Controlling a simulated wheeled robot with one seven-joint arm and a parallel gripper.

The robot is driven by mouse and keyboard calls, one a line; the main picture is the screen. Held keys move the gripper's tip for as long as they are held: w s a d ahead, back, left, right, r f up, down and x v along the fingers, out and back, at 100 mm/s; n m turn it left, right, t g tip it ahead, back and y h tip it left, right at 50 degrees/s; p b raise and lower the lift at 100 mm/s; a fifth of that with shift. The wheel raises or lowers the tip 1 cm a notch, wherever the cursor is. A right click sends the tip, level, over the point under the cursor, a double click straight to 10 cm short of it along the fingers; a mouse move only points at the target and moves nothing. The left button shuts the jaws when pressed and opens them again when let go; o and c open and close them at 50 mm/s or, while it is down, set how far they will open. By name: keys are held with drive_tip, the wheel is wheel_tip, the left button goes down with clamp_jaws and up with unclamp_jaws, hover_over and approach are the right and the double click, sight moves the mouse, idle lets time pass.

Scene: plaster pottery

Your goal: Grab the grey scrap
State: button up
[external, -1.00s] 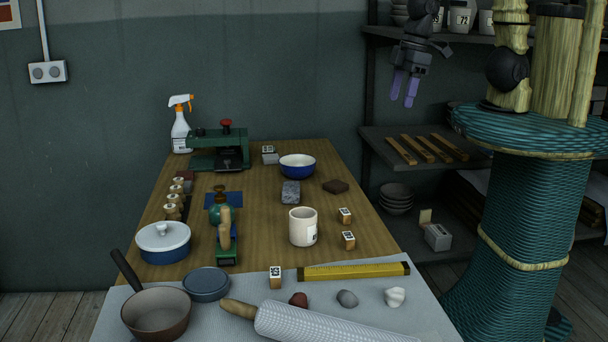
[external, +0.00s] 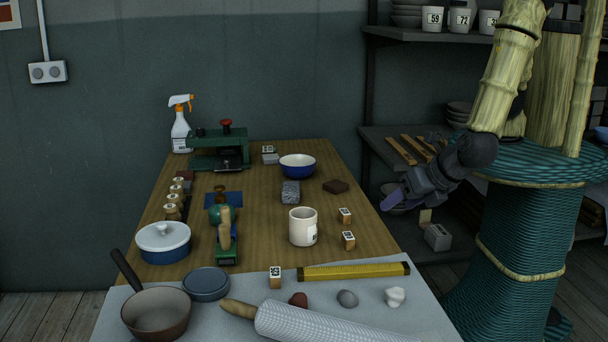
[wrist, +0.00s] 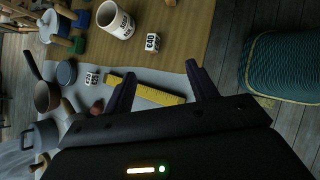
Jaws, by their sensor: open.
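The grey scrap (external: 347,299) is a small rounded lump on the pale cloth at the front of the table. It lies between a dark red lump (external: 299,300) and a white lump (external: 396,297), just in front of the yellow ruler (external: 354,271). My gripper (external: 388,204) is in the air off the table's right edge, above and behind the scrap, and it holds nothing. In the wrist view my gripper (wrist: 163,88) has its two fingers spread apart, with the yellow ruler (wrist: 158,94) showing between them. I cannot make out the grey scrap in the wrist view.
A rolling pin (external: 320,322) lies in front of the lumps. Small numbered blocks (external: 348,240) and a white mug (external: 303,227) stand behind the ruler. The shelf (external: 400,150) is at the right.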

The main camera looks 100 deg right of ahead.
drive_tip(key=s+a+f+n+t+y+b, duration=0.1)
drive_tip(key=a+f+n+t, duration=0.2)
drive_tip(key=a, duration=0.5)
drive_tip(key=s+a+f+n+t+y+b, duration=0.1)
drive_tip(key=s+a+f+n+t, duration=0.1)
drive_tip(key=a+n, duration=0.5)
drive_tip(key=a+f+t, duration=0.1)
drive_tip(key=t, duration=0.1)
drive_tip(key=shift+s+a+f+n+t+y+b, duration=0.2)
drive_tip(key=shift+a+n+t+y+b, duration=0.1)
drive_tip(key=shift+n+t+y+b, duration=0.1)
approach(359, 303)
drive_tip(key=w, duration=0.1)
drive_tip(key=w+d, duration=0.1)
drive_tip(key=w, duration=0.2)
drive_tip(key=shift+d+r+p, duration=0.25)
drive_tip(key=shift+d+p, duration=0.05)
drive_tip(key=shift+p, duration=0.05)
drive_tip(key=shift+w, duration=0.15)
drive_tip(key=shift+w+f, duration=0.1)
drive_tip(key=shift+w, duration=0.05)
drive_tip(key=x, duration=0.4)
drive_tip(key=shift+w+p, duration=0.35)
drive_tip(key=shift+f, duration=0.15)
